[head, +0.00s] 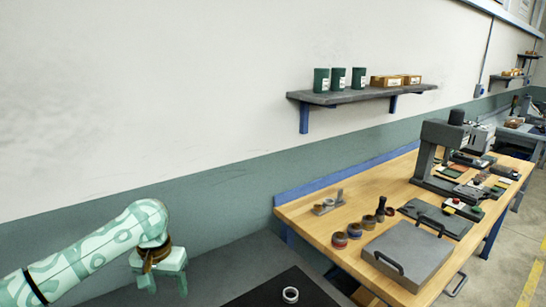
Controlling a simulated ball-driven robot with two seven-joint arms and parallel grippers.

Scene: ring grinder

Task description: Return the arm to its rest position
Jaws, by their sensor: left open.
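My left arm (95,255) comes in from the lower left, pale green with darker markings. Its gripper (166,286) points down, with its fingers apart and nothing visible between them. It hangs above or in front of a dark grey surface, and I cannot tell its exact height. A metal ring (290,295) lies on a black mat (260,297) at the bottom edge, to the right of the gripper and apart from it. My right gripper is not in view.
A wooden workbench (335,205) stands to the right, with a grey lidded box (408,252), several coloured rolls (354,231) and a dark press (437,150). A wall shelf (350,96) holds green canisters (338,79). The grey surface between gripper and mat looks clear.

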